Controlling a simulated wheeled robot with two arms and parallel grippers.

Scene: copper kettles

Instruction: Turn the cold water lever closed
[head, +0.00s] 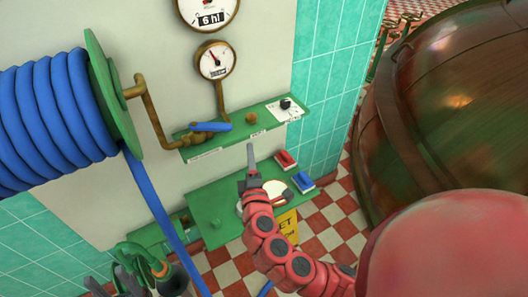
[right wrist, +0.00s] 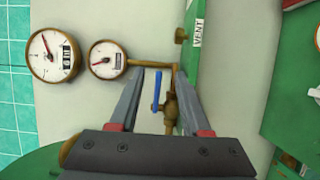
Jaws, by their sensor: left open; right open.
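The blue lever (head: 210,127) sits on a brass valve (head: 184,139) at the left end of the green wall shelf. It lies roughly along the shelf's length. In the right wrist view the blue lever (right wrist: 157,90) shows between the fingers, with the brass valve body (right wrist: 171,108) beside it. My right gripper (head: 250,148) is open and empty, in front of the shelf, right of and below the lever in the head view. Its fingers (right wrist: 164,73) appear apart, with no clear contact. My left gripper (head: 112,278) is open at the lower left, partly cut off, away from the lever.
Two round gauges (head: 215,60) hang above the shelf (head: 272,117). A blue hose reel (head: 50,110) and brass pipe are at the left. A large copper kettle (head: 450,100) fills the right.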

